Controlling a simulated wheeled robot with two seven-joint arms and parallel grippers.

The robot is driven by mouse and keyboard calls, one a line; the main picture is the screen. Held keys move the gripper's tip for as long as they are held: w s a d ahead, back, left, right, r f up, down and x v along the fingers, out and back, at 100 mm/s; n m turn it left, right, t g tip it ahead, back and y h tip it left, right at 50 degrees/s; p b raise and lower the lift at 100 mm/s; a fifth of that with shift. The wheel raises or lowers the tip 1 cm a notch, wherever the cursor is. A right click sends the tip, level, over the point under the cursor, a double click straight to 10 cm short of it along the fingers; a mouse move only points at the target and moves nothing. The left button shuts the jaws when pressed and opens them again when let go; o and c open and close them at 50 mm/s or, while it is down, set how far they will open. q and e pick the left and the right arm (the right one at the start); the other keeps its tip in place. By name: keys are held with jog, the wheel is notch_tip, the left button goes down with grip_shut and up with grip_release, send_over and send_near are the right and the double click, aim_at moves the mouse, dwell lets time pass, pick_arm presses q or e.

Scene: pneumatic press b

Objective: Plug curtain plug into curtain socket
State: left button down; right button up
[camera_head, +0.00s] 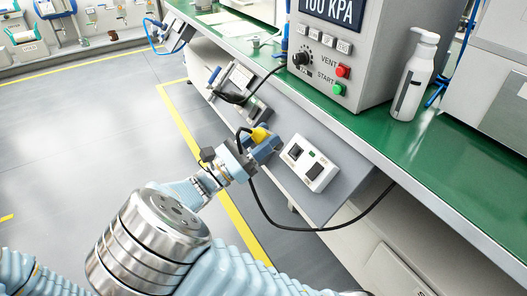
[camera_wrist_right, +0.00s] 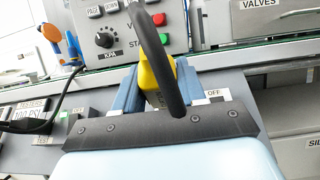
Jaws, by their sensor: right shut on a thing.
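The yellow curtain plug (camera_head: 260,134) is held in my right gripper (camera_head: 266,146), which is shut on it. In the right wrist view the plug (camera_wrist_right: 154,78) sits between the two blue fingers (camera_wrist_right: 158,88), with its thick black cable arching toward the camera. A white box (camera_head: 309,163), apparently the curtain socket, is on the sloped grey panel just right of the gripper. It has a dark outlet, a green light and a dark switch. The plug's front end is hidden, so contact with the box cannot be told. My left gripper is out of view.
The grey press unit (camera_head: 340,48) with red and green buttons stands on the green bench (camera_head: 425,160). A white pump bottle (camera_head: 412,78) is beside it. Another panel device (camera_head: 238,77) with a black cable is farther left. A black cable (camera_head: 330,222) loops below the white box.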

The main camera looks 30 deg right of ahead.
jog(key=shift+s+r, duration=0.2)
jog(key=shift+r, duration=0.15)
jog(key=shift+a+p, duration=0.15)
jog(key=shift+p, duration=0.75)
jog(key=d+f, duration=0.1)
jog(key=d+f+b, duration=0.1)
jog(key=f, duration=0.1)
jog(key=shift+w+d, duration=0.2)
jog(key=shift+d, duration=0.2)
jog(key=shift+d+f, duration=0.55)
jog(key=shift+d, duration=0.15)
jog(key=shift+p, duration=0.4)
